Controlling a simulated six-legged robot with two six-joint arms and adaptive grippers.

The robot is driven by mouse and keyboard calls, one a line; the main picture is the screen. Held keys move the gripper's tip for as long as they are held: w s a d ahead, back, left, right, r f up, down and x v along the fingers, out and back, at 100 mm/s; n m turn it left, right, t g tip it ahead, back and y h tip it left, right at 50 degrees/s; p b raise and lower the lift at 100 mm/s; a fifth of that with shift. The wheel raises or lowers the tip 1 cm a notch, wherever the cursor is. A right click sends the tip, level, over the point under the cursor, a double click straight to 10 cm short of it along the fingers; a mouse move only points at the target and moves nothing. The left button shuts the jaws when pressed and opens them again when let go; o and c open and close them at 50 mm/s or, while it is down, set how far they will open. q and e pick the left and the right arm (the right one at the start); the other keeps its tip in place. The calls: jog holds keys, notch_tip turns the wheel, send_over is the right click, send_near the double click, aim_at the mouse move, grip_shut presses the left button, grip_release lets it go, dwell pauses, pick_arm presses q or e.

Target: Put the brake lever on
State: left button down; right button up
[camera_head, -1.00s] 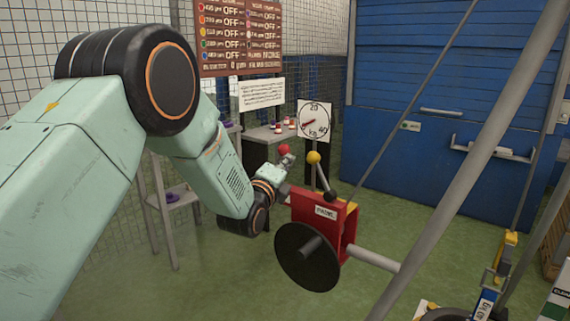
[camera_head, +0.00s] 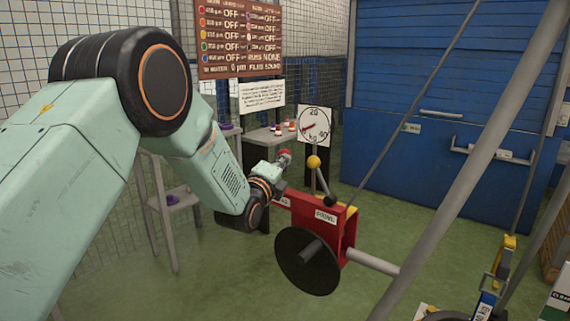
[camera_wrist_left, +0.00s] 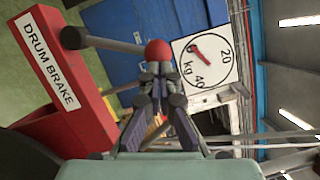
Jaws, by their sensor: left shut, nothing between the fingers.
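The brake lever is a grey rod (camera_wrist_left: 112,43) with a red ball knob (camera_wrist_left: 157,50), on a red housing (camera_wrist_left: 50,80) labelled DRUM BRAKE. The knob also shows in the head view (camera_head: 284,152), partly behind my gripper. My left gripper (camera_head: 285,160) is shut and empty; its fingertips, also in the left wrist view (camera_wrist_left: 157,72), sit right at the knob. I cannot tell whether they touch it. A second lever with a yellow ball (camera_head: 313,162) stands just right, by the PAWL label (camera_head: 325,216). My right gripper is not in view.
A kg dial (camera_head: 314,125) stands behind the levers. A black disc (camera_head: 306,260) and a grey shaft (camera_head: 373,261) join the housing. A slanting grey pole (camera_head: 470,160) crosses the right side. A grey table (camera_head: 262,137) stands behind my arm. Green floor is open beyond.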

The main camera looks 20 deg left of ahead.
pick_arm(q)
jog(key=shift+a+r, duration=0.15)
jog(key=w+a+r+n+g+p, duration=0.2)
jog(key=w+a+n+p, duration=0.1)
jog(key=a+n+p, duration=0.4)
jog(key=shift+w+a+n+p, duration=0.3)
jog(key=shift+a+n+p, duration=0.15)
jog(key=shift+a, duration=0.8)
jog(key=shift+r, duration=0.1)
